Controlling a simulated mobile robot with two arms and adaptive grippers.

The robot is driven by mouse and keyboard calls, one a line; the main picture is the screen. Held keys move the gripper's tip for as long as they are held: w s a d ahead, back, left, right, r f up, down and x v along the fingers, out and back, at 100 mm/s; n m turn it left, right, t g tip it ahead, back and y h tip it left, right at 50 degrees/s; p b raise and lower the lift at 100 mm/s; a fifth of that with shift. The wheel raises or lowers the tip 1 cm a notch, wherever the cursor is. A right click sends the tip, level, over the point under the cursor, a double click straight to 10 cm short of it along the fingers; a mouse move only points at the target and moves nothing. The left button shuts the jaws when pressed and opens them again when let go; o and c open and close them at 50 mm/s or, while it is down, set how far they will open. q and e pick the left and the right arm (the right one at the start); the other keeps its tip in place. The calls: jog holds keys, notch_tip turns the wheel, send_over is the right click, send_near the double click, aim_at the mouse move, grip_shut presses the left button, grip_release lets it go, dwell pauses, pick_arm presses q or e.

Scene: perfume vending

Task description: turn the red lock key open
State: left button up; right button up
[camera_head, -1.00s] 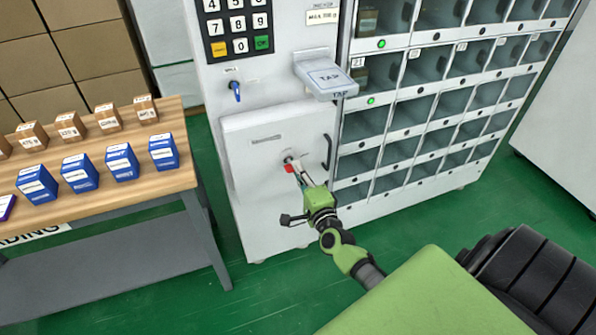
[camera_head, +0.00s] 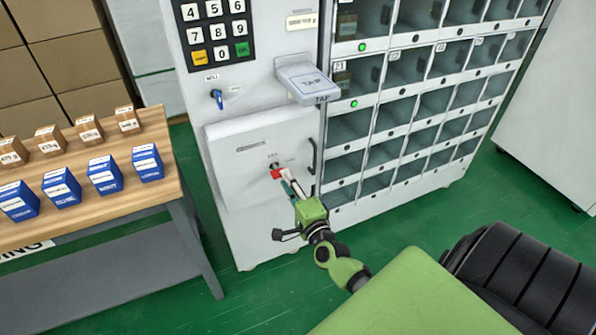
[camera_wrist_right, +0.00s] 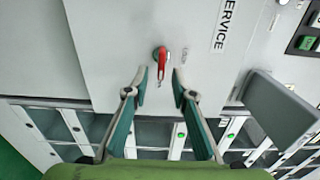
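The red lock key (camera_head: 277,174) is in the lock on the pale front panel (camera_head: 235,165) of the vending machine. In the right wrist view the red key (camera_wrist_right: 162,66) hangs straight down from its round lock, close to upright in that picture. My right gripper (camera_head: 288,184) is just in front of the key in the head view. In the right wrist view its two teal-padded fingers (camera_wrist_right: 159,88) are open, with the key just ahead of the gap between their tips. Nothing is held. My left gripper is not in view.
A dark door handle (camera_head: 312,157) is right of the key. A tap ledge (camera_head: 308,82) juts out above, and a blue key (camera_head: 217,98) sits upper left. Open compartments (camera_head: 400,135) fill the machine's right side. A wooden table (camera_head: 155,198) with boxes stands left.

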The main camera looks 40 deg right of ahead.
jog(key=v, duration=0.9)
jog(key=shift+s, duration=0.2)
jog(key=s+a+f+n+g+y, duration=0.1)
jog(key=s+a+f+n+g, duration=0.2)
jog(key=f, duration=0.6)
jog(key=s+a+f+n+g+y, duration=0.2)
jog(key=s+a+f+n, duration=0.15)
jog(key=f, duration=0.65)
jog(key=s+a+f+n+g+y, duration=0.15)
jog(key=s+f+n, duration=0.3)
jog(key=f, duration=0.45)
jog(key=s+a+f+n+g, duration=0.1)
jog(key=s+f+n+g, duration=0.2)
jog(key=s+f, duration=0.3)
jog(key=s+a+f+n+g, duration=0.2)
jog(key=s+f+n, duration=0.3)
jog(key=s, duration=0.8)
jog(key=s+a+f+n+g+p, duration=0.1)
jog(key=s+f+n+g, duration=0.3)
jog(key=s+f, duration=0.3)
jog(key=shift+s+a+f+g, duration=0.15)
jog(key=shift+s+f+g, duration=0.3)
jog(key=shift+s, duration=0.7)
jog(key=shift+r+h, duration=0.15)
jog(key=shift+h, duration=0.1)
